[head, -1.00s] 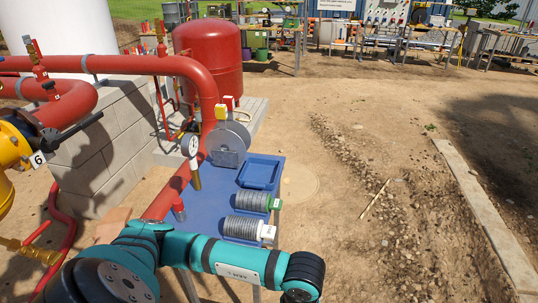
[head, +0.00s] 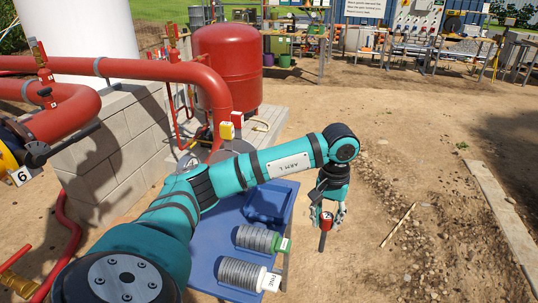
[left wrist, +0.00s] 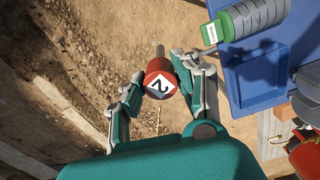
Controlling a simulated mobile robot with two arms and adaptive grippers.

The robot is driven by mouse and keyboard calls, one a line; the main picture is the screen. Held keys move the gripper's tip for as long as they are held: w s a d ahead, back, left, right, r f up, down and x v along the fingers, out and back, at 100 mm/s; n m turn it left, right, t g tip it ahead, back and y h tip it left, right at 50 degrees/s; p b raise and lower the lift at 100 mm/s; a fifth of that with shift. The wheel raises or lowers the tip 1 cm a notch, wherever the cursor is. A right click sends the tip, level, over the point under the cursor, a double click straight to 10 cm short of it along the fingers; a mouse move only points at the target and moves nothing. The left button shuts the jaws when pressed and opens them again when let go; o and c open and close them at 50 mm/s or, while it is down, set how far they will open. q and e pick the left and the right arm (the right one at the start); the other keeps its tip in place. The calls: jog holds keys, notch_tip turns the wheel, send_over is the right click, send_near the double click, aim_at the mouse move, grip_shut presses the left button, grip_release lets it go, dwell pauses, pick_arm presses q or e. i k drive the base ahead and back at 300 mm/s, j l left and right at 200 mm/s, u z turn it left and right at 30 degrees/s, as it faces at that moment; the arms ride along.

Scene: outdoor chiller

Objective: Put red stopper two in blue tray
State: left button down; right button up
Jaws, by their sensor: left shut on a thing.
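My left gripper (head: 326,216) is shut on a red stopper (head: 326,221), which hangs upright over the dirt just right of the blue table. In the left wrist view the fingers of the gripper (left wrist: 166,88) close around the red stopper (left wrist: 160,80), whose white label reads 2. The blue tray (head: 266,204) lies on the far part of the blue table, left of the gripper, partly behind my arm. It also shows in the left wrist view, empty where visible, at its rim (left wrist: 262,108). My right gripper is not in view.
A green-ended coil (head: 258,240) and a white-ended coil (head: 243,274) lie on the blue table (head: 204,262) near the tray. Red pipes (head: 150,66) and a red tank (head: 226,65) stand behind on the left. Open dirt lies to the right.

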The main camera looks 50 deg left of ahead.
aim_at(269, 204)
jog(key=j, duration=0.5)
jog(key=i+j, duration=0.15)
jog(key=j, duration=0.85)
jog(key=i, duration=0.05)
